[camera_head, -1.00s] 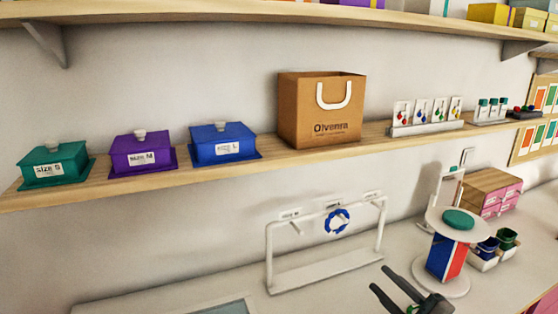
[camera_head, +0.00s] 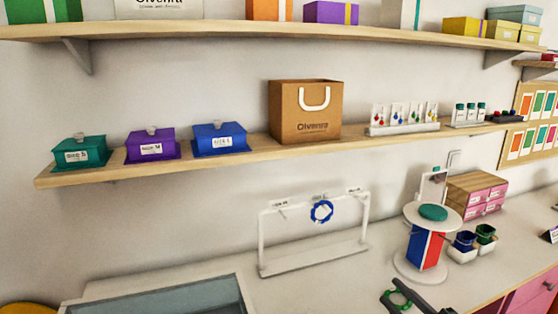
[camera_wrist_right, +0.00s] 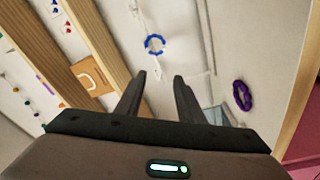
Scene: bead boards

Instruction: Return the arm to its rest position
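My right gripper (camera_head: 393,297) is at the bottom edge of the head view, cut off by the frame. In the right wrist view its two fingers (camera_wrist_right: 158,85) stand apart with nothing between them. A green bead ring (camera_head: 398,292) shows right at the gripper in the head view; I cannot tell whether they touch. A blue bead ring (camera_head: 321,212) hangs on the white rack (camera_head: 312,262), apart from the gripper, and also shows in the wrist view (camera_wrist_right: 154,44). A purple bead ring (camera_wrist_right: 242,95) shows only in the wrist view. My left gripper is out of view.
A round white stand (camera_head: 421,269) with a red and blue column is just beyond the right gripper. Small cups (camera_head: 465,241) and a pink drawer box (camera_head: 478,195) stand to its right. The shelf (camera_head: 215,166) holds lidded boxes and a paper bag (camera_head: 305,114).

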